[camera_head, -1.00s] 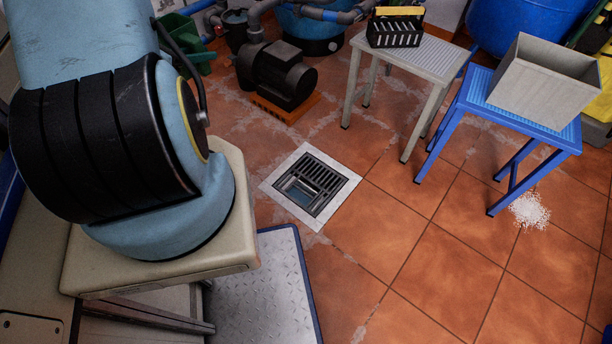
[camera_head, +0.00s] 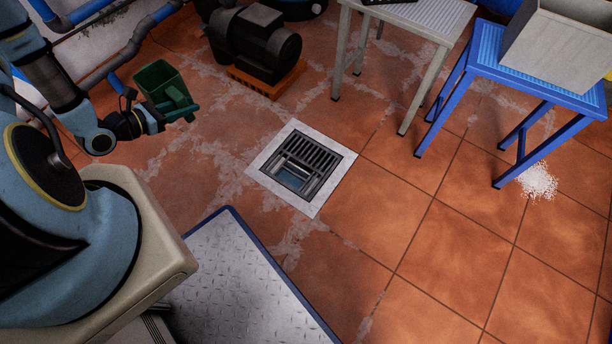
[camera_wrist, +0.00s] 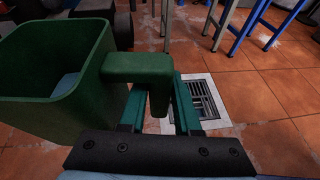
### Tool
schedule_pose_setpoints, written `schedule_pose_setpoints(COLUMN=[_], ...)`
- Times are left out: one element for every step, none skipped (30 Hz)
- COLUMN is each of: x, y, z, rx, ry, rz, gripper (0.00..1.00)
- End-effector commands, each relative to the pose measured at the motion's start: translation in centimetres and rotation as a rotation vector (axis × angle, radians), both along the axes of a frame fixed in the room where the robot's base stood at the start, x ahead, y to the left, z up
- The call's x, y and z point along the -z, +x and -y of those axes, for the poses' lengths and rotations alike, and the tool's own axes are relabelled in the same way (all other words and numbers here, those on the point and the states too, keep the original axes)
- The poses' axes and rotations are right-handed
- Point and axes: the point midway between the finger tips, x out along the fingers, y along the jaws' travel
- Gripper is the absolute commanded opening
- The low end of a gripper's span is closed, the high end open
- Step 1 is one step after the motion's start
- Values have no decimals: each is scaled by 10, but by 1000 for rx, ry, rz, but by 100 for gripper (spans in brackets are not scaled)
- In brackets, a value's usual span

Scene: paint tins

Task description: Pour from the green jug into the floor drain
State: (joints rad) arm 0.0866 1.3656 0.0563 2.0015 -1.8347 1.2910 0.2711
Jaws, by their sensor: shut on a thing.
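The green jug (camera_head: 158,82) is held in the air at the upper left of the head view, above the floor and left of the drain. My gripper (camera_head: 182,110) is shut on its handle. In the wrist view the jug (camera_wrist: 60,75) looks upright, with a bluish surface inside it. My gripper's teal fingers (camera_wrist: 160,108) lie on either side of the handle there. The floor drain (camera_head: 301,165), a dark grate with an open section in a pale square frame, lies at mid floor. It also shows beyond the fingers in the wrist view (camera_wrist: 205,98), partly hidden.
A dark pump (camera_head: 255,42) on an orange base stands behind the drain. A grey table (camera_head: 425,18) and a blue table (camera_head: 540,70) bearing a grey bin (camera_head: 562,50) stand at right. White granules (camera_head: 538,181) lie on the floor. A metal plate (camera_head: 245,280) lies in front.

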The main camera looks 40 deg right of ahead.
Motion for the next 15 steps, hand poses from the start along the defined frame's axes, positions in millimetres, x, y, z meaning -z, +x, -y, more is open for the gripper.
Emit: schedule_pose_setpoints(x=[27, 37, 52, 62, 73, 87, 97, 107, 121, 131, 140, 153, 163, 172, 185], y=[-13, -19, -29, -37, -44, -55, -63, -72, -84, -93, -102, -115, -125, -135, -149], z=[19, 28, 42, 51, 61, 73, 82, 91, 103, 112, 121, 133, 141, 149, 160], rx=[42, 65, 95, 117, 137, 167, 187, 207, 234, 254, 273, 298, 317, 334, 358], ry=[-4, -4, -5, -5, -5, -5, -5, -6, -7, -7, -8, -9, -9, -11, -11], rz=[1, 3, 7, 8, 11, 14, 15, 18, 20, 23, 26, 28, 32, 32, 35], gripper=[0, 0, 0, 0, 0, 0, 0, 0, 0, 0, 0, 0, 0, 0, 0])
